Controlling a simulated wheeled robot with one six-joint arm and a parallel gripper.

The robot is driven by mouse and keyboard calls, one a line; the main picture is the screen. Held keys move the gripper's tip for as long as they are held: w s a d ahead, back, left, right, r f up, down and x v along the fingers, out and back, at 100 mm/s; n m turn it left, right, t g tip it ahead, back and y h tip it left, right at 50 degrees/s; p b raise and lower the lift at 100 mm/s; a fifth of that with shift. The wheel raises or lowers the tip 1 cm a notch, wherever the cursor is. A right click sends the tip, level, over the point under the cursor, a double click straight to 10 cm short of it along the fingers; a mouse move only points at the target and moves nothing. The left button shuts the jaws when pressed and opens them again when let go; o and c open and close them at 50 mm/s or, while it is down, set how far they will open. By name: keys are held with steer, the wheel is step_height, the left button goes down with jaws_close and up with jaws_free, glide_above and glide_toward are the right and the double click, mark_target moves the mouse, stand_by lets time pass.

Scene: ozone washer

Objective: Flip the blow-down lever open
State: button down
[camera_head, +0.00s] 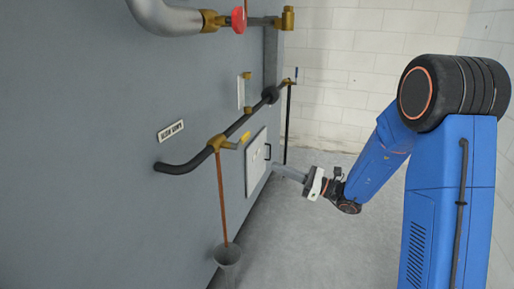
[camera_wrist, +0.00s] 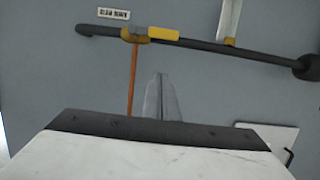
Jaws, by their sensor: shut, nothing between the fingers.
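A yellow lever (camera_head: 244,138) sits on a brass valve (camera_head: 218,142) on the dark pipe along the grey wall panel. The yellow lever (camera_wrist: 164,33) also shows at the top of the wrist view, lying along the pipe to the right of its brass valve (camera_wrist: 134,34). My gripper (camera_head: 276,168) is shut and empty, below and to the right of the lever in the head view. In the wrist view its closed fingers (camera_wrist: 160,78) point towards the panel, below the lever and apart from it.
A copper pipe (camera_head: 222,200) drops from the valve to a grey funnel (camera_head: 227,256). A white hatch (camera_head: 256,165) with a dark handle is on the panel near my gripper. Another valve with a blue lever (camera_head: 296,72) is farther back. Open floor lies right of the panel.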

mark_target(241, 140)
steer(key=shift+a, duration=0.1)
steer(key=w+a+r, duration=0.3)
steer(key=a+r, duration=0.3)
steer(key=a, duration=0.3)
steer(key=shift+w+r, duration=0.15)
steer(key=shift+r, duration=0.1)
stand_by(0.3)
stand_by(0.4)
